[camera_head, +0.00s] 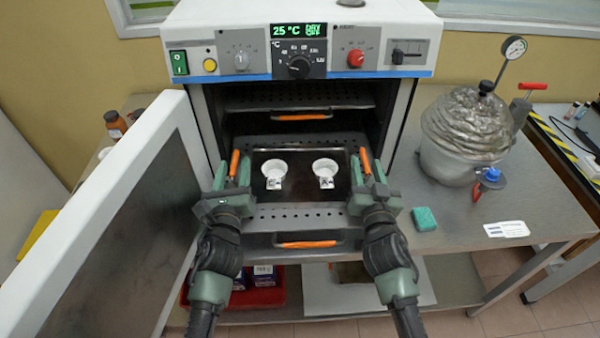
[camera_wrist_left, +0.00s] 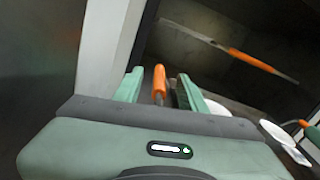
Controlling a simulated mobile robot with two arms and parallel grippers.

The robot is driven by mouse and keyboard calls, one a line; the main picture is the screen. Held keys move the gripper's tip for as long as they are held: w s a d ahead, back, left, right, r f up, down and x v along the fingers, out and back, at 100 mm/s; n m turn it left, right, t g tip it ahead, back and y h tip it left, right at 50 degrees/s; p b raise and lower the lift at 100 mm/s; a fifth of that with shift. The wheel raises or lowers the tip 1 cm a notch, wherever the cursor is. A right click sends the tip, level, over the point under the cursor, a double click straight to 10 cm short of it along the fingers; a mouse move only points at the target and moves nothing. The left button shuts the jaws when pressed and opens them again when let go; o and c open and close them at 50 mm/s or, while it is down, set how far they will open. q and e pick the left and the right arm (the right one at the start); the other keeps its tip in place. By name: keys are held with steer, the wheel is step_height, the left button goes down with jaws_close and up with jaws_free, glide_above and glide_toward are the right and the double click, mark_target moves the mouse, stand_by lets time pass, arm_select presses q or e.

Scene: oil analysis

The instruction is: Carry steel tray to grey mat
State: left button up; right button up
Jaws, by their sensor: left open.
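The steel tray (camera_head: 299,190) is in the open oven, on a perforated shelf. It carries two white cups, a left one (camera_head: 274,172) and a right one (camera_head: 324,170), each with a small label in front. The tray has an upright orange handle at each side. My left gripper (camera_head: 231,180) is open around the left handle (camera_head: 235,163); in the left wrist view this handle (camera_wrist_left: 159,82) stands between the two fingers. My right gripper (camera_head: 368,178) is at the right handle (camera_head: 365,160); its finger gap is unclear.
The oven door (camera_head: 110,210) stands open on the left. Another orange-handled shelf is above the tray and one below. A teal sponge (camera_head: 424,219), a blue-capped item (camera_head: 490,178) and a foil-wrapped vessel (camera_head: 462,140) are on the bench (camera_head: 530,200) to the right, whose front part is mostly clear.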

arm_select(q)
steer(key=shift+w+a, duration=0.1)
steer(key=shift+w, duration=1.2)
arm_select(e)
steer(key=shift+w, duration=0.85)
arm_select(q)
jaws_close()
arm_select(e)
jaws_close()
arm_select(q)
steer(key=shift+s+a+f, duration=0.1)
steer(key=shift+a, duration=0.1)
arm_select(e)
steer(key=shift+d, duration=0.25)
